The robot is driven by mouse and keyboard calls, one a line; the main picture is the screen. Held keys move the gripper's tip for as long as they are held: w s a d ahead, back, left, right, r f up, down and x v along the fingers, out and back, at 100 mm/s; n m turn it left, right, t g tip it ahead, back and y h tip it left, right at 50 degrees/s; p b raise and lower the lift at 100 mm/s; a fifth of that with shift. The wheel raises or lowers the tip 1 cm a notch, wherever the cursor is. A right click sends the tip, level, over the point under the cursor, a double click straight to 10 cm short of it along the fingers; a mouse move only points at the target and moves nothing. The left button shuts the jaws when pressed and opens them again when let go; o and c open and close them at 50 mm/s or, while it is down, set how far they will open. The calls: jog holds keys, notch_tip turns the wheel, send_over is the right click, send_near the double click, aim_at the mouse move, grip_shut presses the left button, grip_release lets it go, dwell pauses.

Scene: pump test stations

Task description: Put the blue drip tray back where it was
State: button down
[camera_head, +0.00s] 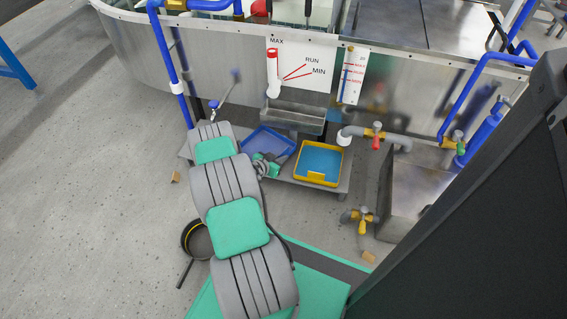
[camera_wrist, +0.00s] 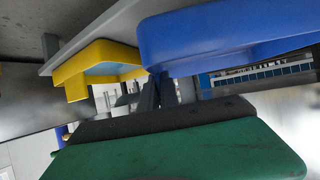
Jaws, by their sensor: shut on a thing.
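The blue drip tray (camera_head: 268,140) is on or just above the left part of a low grey shelf in the head view; I cannot tell whether it rests there. It fills the upper right of the wrist view (camera_wrist: 225,35). My gripper (camera_head: 273,158) is at the tray's near edge and shut on it. In the wrist view the dark fingers (camera_wrist: 163,92) meet the tray's edge, and the grip itself is partly hidden. A yellow tray (camera_head: 301,178) with a blue inside stands to the right, and also shows in the wrist view (camera_wrist: 75,80).
The grey shelf (camera_head: 342,187) sits below a metal trough (camera_head: 297,118) and a white gauge panel (camera_head: 318,70). Grey pipes with valves (camera_head: 376,136) are to the right. A round dark pan (camera_head: 186,240) lies on the floor left of my arm. Floor further left is clear.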

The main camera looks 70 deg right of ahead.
jog(key=shift+s+d, duration=0.15)
jog(key=shift+d, duration=0.5)
notch_tip(320, 180, down, 4)
jog(key=b, duration=0.2)
jog(key=shift+d+r+b, duration=0.1)
jog(key=shift+r+b, duration=0.1)
jog(key=shift+b, duration=0.2)
jog(key=shift+r, duration=0.15)
jog(key=c, duration=1.6)
grip_release()
